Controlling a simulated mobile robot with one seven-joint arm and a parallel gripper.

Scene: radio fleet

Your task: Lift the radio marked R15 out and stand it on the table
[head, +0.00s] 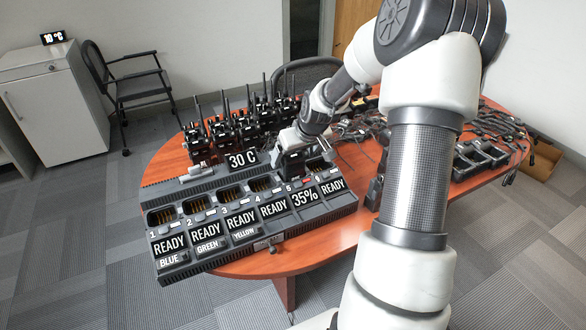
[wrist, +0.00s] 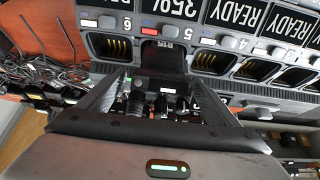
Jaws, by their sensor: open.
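The charger (head: 178,258) stands on the table (head: 250,262) with numbered bays. The radio marked R15 (wrist: 163,60) sits in bay 5, whose display reads 35%; its label reads upside down in the wrist view. Its knobbed top (wrist: 160,104) lies between the two fingers of my gripper (wrist: 156,98). My gripper (head: 292,166) points down over bay 5 and is open, one finger on each side of the radio. I cannot tell whether either finger touches it. In the head view my gripper and arm hide most of the radio.
The other bays show empty slots with READY displays. Several radios with antennas (head: 235,125) stand behind the charger, beside a 30 C display (head: 242,160). Tangled cables (head: 490,122) and dark devices (head: 480,157) cover the right side. Small bare table patches show along the left edge and front.

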